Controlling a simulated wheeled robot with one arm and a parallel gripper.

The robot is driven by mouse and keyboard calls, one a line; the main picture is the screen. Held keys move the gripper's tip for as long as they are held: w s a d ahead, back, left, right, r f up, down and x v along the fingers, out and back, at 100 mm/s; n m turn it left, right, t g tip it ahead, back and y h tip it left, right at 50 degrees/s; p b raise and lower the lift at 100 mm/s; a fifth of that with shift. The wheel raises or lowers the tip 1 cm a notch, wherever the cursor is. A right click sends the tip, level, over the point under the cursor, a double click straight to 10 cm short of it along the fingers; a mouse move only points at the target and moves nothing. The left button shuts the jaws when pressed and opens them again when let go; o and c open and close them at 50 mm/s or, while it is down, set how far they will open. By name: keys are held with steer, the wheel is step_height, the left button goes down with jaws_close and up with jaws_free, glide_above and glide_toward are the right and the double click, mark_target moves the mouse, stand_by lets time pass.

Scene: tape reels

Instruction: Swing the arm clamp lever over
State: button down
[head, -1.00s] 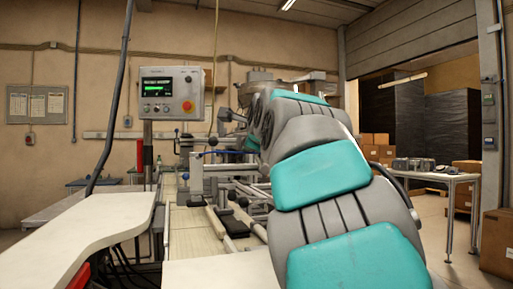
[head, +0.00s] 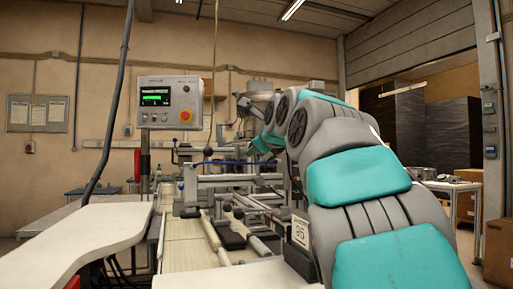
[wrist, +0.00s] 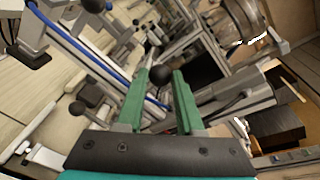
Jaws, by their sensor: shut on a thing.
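The fingers and the held knob cannot be made out there.
Other black knobs (wrist: 94,5) and metal rails crowd around the gripper. A blue hose (wrist: 75,48) runs close to its left. A control box (head: 168,102) stands on a post left of the machine. A white worktop (head: 95,235) lies at the front left.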

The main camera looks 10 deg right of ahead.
steer(key=c, duration=0.5)
jaws_free()
steer(key=v, duration=0.8)
steer(key=shift+w+b, duration=0.1)
steer(key=shift+b, duration=0.2)
